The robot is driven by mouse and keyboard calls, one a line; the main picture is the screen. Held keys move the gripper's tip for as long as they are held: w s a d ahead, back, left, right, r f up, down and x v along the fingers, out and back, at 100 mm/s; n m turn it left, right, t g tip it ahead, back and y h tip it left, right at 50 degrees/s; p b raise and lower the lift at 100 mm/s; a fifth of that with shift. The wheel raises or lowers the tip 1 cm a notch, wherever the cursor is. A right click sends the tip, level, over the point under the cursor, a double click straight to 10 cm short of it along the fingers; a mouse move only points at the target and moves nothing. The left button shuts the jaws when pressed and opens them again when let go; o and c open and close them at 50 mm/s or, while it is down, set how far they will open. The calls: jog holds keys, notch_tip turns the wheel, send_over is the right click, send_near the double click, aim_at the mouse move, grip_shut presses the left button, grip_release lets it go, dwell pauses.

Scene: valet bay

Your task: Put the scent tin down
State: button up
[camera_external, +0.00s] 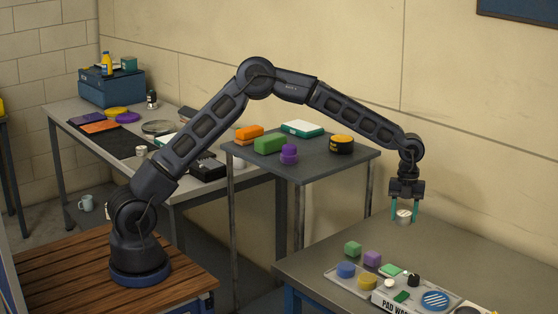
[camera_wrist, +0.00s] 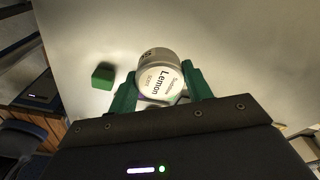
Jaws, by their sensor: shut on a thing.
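The scent tin (camera_external: 404,216) is a small round white tin held between the green fingers of my gripper (camera_external: 407,212). In the wrist view the tin (camera_wrist: 158,72) shows a white lid with the word "Lemon", and my gripper (camera_wrist: 162,90) is shut on its sides. In the external view the tin hangs at the fingertips over the back part of the grey table at the right. Whether its underside touches the table is hard to tell.
On the right table (camera_external: 317,264), a green block (camera_external: 352,249) stands left of the tin; it also shows in the wrist view (camera_wrist: 103,76). A tray (camera_external: 345,283) with several coloured pieces lies in front. Bare tabletop surrounds the tin. A higher grey stand (camera_external: 325,165) holds several items.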

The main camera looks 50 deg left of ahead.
aim_at(399, 250)
notch_tip(399, 250, down, 10)
jog(key=shift+r, duration=0.15)
dwell(0.4)
jog(key=o, duration=1)
